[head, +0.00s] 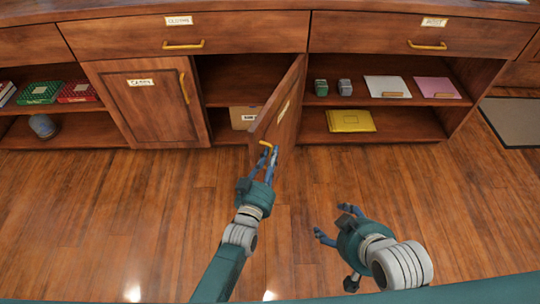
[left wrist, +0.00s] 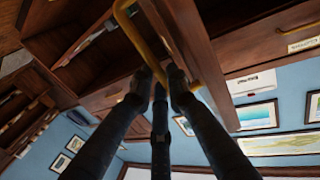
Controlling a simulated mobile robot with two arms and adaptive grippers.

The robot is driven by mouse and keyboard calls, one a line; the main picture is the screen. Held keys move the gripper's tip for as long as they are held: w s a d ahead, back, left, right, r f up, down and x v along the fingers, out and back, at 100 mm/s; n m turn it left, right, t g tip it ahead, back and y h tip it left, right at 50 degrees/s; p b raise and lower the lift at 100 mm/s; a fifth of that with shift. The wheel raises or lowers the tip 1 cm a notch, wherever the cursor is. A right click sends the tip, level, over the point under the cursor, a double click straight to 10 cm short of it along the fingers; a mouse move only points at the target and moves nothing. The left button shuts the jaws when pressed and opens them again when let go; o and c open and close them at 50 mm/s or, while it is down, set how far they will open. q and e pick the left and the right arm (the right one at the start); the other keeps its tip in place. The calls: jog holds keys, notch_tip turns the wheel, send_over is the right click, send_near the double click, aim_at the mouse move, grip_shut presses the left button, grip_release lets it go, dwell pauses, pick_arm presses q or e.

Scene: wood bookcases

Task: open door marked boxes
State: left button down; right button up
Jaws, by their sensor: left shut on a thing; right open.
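A wooden cabinet door (head: 288,108) stands swung out from the middle of the bookcase, with a white label (head: 283,111) on its face that I cannot read. My left gripper (head: 268,153) is shut on the door's yellow handle (head: 265,143) near its lower outer edge. In the left wrist view, the dark fingers (left wrist: 161,88) close around the yellow handle (left wrist: 137,32). A cardboard box (head: 243,117) sits on the lower shelf inside, partly hidden by the door. My right gripper (head: 334,222) is open and empty above the floor, touching nothing.
Another labelled door (head: 152,104) at left is closed. Drawers with yellow handles (head: 184,45) run above. Right shelves hold a yellow package (head: 350,121), small green and grey items, and paper pads. A dark mat (head: 515,120) lies at right. The wooden floor in front is clear.

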pick_arm(q)
jog(key=shift+w+d+r, duration=0.1)
jog(key=shift+w+r, duration=0.15)
jog(key=shift+r, duration=0.1)
jog(key=c, duration=1.7)
grip_release()
jog(key=shift+w+d+f, duration=0.1)
jog(key=shift+w+f, duration=0.05)
jog(key=shift+f, duration=0.15)
jog(key=v, duration=1.2)
